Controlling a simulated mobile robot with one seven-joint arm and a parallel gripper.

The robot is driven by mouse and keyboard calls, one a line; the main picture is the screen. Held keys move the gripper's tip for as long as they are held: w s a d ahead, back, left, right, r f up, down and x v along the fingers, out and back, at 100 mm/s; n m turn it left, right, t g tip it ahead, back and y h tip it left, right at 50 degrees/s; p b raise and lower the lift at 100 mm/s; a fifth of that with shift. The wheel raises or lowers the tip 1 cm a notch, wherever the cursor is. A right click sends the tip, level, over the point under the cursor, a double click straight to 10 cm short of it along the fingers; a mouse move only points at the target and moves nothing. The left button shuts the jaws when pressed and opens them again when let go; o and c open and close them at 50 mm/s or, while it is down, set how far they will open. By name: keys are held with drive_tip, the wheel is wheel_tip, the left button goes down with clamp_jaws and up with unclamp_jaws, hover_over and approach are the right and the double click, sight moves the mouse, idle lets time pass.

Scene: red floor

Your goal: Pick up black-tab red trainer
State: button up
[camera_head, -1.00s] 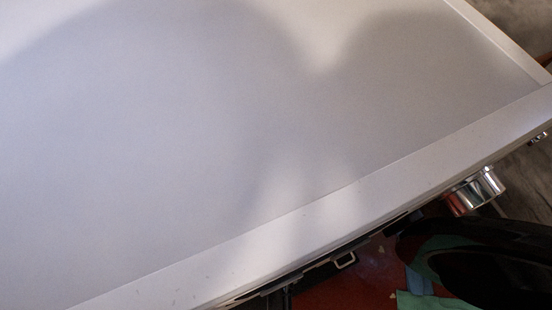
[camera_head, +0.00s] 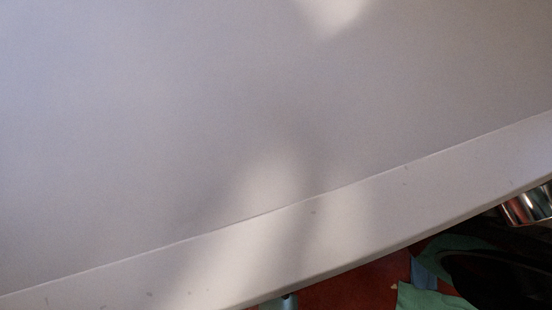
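No red trainer shows in the head view. My gripper is not in view either. A large, pale, flat surface (camera_head: 200,130) with a raised edge strip (camera_head: 370,205) fills most of the picture, and nothing lies on the part that shows. Soft shadows fall across it.
Below the pale edge at the lower right, red floor (camera_head: 360,285) shows. Green cloth-like pieces (camera_head: 425,297) and a dark rounded object (camera_head: 500,275) are there. A shiny metal cylinder (camera_head: 527,206) sits at the right edge, under the strip.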

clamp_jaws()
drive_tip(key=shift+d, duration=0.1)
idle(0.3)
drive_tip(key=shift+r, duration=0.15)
